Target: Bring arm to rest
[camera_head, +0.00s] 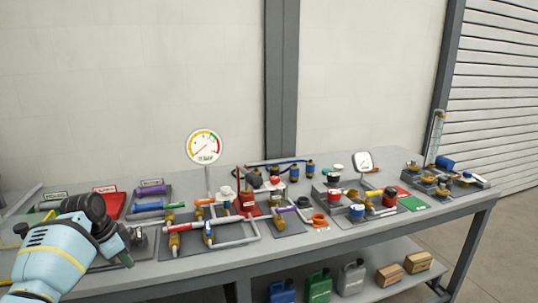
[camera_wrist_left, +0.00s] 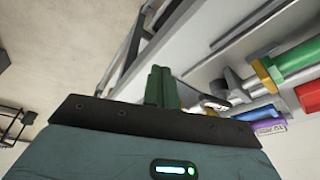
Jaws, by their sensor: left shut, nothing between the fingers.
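My left arm (camera_head: 50,255), light blue with black joints, comes in from the left in the head view. My left gripper (camera_head: 127,260) is over the front left edge of the bench and points down to the right. In the left wrist view the dark green fingers (camera_wrist_left: 160,87) are together, with nothing between them. The fingertips look clear of the tools on the bench. My right arm and gripper are in neither view.
A lower shelf holds canisters (camera_head: 319,287) and boxes (camera_head: 418,262). Floor at right is clear.

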